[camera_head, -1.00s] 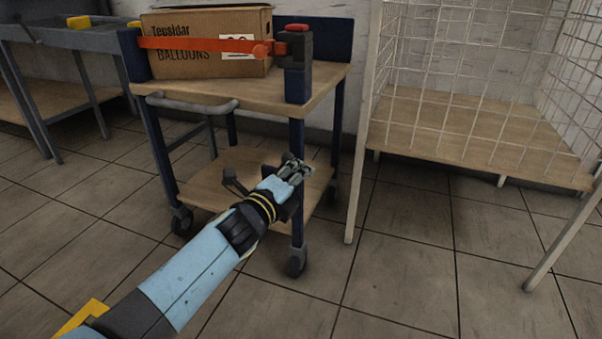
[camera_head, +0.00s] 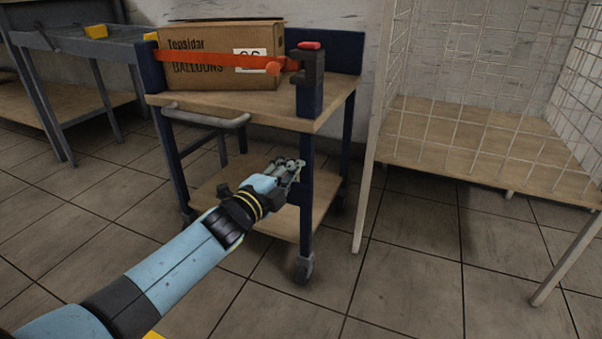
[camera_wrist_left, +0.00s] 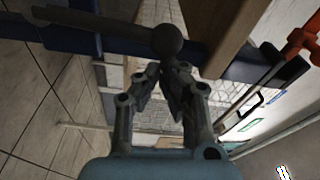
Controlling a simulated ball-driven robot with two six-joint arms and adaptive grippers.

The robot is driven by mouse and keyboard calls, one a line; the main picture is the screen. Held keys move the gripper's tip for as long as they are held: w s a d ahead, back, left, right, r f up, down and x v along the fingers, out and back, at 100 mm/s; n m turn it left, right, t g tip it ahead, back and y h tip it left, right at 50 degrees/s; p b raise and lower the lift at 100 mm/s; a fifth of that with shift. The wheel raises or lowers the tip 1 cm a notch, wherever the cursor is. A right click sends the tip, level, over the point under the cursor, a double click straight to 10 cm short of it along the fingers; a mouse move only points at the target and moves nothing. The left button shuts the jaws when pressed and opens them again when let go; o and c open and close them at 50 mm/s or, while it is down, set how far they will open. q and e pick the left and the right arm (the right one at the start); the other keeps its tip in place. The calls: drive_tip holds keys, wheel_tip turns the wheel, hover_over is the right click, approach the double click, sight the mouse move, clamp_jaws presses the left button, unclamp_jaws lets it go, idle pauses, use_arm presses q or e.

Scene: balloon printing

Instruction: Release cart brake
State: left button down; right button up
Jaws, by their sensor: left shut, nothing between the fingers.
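The cart (camera_head: 300,122) has dark blue posts, two wooden shelves and casters. My left gripper (camera_head: 297,165) is shut and empty below the top shelf, overlapping the front right post (camera_head: 307,205) in the head view. In the left wrist view, the gripper's fingertips (camera_wrist_left: 168,72) are together. A dark grey rod with a round knob (camera_wrist_left: 166,40) lies just beyond them, beside the blue post (camera_wrist_left: 120,45). I cannot tell whether it touches the fingers or whether it is the brake lever. My right gripper is not in view.
A cardboard balloon box (camera_head: 205,50) stands on the cart behind an orange bar (camera_head: 215,62). A red-topped block (camera_head: 310,46) sits on the corner post. A white wire rack (camera_head: 470,140) stands to the right, a grey table (camera_head: 60,42) to the left. The front floor is clear.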

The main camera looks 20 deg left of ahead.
sight(275, 159)
use_arm(q)
drive_tip(key=a+n, duration=0.3)
drive_tip(key=a+r+n, duration=0.1)
drive_tip(key=shift+a+t+p, duration=0.15)
drive_tip(key=shift+t+p, duration=0.15)
drive_tip(key=shift+w+a+f+n, duration=0.1)
drive_tip(key=shift+a+f+n, duration=0.1)
drive_tip(key=shift+a+n, duration=0.85)
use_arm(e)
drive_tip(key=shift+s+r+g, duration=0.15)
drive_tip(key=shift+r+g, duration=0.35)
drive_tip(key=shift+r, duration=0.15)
use_arm(q)
drive_tip(key=shift+a+m, duration=0.25)
drive_tip(key=shift+r, duration=0.1)
